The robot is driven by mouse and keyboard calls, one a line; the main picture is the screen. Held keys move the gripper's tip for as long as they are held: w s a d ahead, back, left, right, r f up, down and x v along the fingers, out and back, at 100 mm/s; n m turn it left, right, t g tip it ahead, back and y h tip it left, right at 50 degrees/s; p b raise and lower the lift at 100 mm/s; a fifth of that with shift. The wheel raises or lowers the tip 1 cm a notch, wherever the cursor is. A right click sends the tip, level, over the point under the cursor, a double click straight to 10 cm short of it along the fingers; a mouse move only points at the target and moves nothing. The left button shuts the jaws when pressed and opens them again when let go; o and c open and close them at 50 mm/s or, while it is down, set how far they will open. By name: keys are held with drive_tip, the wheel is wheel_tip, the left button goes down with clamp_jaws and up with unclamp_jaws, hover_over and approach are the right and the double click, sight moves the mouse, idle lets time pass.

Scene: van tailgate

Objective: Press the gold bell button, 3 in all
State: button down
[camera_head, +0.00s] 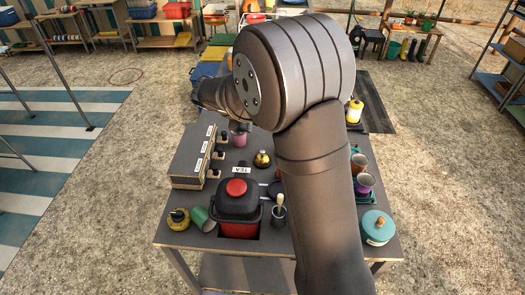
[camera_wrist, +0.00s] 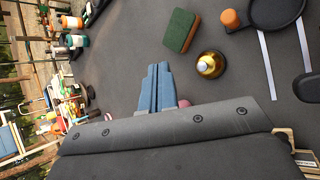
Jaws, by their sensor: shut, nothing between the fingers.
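The gold bell (camera_head: 262,159) stands upright on the dark table, behind the red-and-black box. It also shows in the wrist view (camera_wrist: 211,64) as a shiny gold dome with a lighter top button. My gripper (camera_wrist: 158,70) shows in the wrist view as two blue fingers, shut together with nothing between them. The bell is to the right of the fingertips in that view, with a gap of bare table between. The fingers do not touch the bell. In the head view my arm hides most of the gripper.
A red-and-black box (camera_head: 239,228) stands in front of the bell. A green-and-brown block (camera_wrist: 181,31) lies near the bell in the wrist view. Cups and a teal pot (camera_head: 377,228) line the right side.

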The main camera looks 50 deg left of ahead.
drive_tip(key=shift+s+a+n, duration=0.1)
drive_tip(key=shift+n, duration=0.3)
drive_tip(key=shift+f, duration=0.15)
hover_over(259, 157)
drive_tip(key=shift+f, duration=4.3)
drive_tip(key=shift+f, duration=0.45)
drive_tip(key=shift+f, duration=0.5)
drive_tip(key=shift+r, duration=0.95)
